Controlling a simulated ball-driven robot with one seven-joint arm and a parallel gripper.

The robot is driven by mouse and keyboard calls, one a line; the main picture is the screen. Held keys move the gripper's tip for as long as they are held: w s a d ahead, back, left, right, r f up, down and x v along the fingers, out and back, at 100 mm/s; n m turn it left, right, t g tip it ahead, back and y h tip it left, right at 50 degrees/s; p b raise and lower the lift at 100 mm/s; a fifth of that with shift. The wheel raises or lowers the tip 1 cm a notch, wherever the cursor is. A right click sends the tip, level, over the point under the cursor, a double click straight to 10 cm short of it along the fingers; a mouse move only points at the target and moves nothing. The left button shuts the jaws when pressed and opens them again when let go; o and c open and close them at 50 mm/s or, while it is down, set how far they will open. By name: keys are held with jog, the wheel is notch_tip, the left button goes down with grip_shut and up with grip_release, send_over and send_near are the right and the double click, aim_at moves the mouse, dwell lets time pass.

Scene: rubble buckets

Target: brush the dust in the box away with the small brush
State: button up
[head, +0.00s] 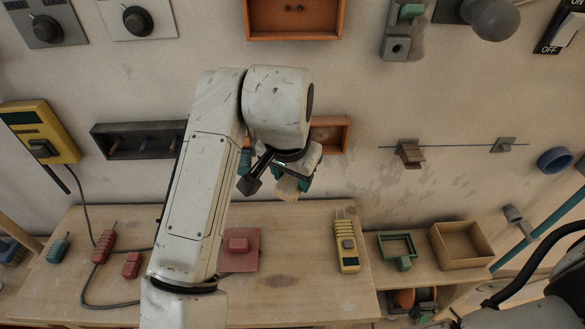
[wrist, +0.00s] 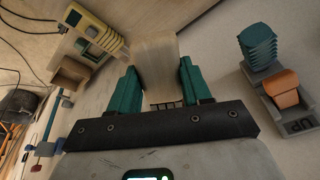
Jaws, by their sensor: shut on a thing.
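My gripper (head: 290,184) is in front of the wall above the workbench, its teal fingers closed on a pale, wood-coloured block. This looks like the small brush (head: 287,190). In the wrist view the brush (wrist: 157,62) sits between the fingers of my gripper (wrist: 160,82); I cannot make out its bristles clearly. An open tan box (head: 468,264) stands on the right shelf. I cannot tell which box has the dust.
A green frame (head: 398,243) is beside the tan box. A dark tray (head: 112,145) hangs left of my arm. The wall right of my gripper is mostly clear.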

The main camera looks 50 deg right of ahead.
aim_at(295, 198)
jog(key=shift+s+a+b, duration=0.4)
jog(key=shift+s+a, duration=0.95)
jog(key=shift+a, duration=0.3)
jog(key=shift+s+a+b, duration=0.4)
jog(key=shift+s+a, duration=0.5)
jog(key=shift+a, duration=0.3)
jog(key=o, duration=0.6)
jog(key=shift+c, duration=0.2)
jog(key=c, duration=0.6)
jog(key=shift+o, duration=0.2)
jog(key=shift+w, duration=0.1)
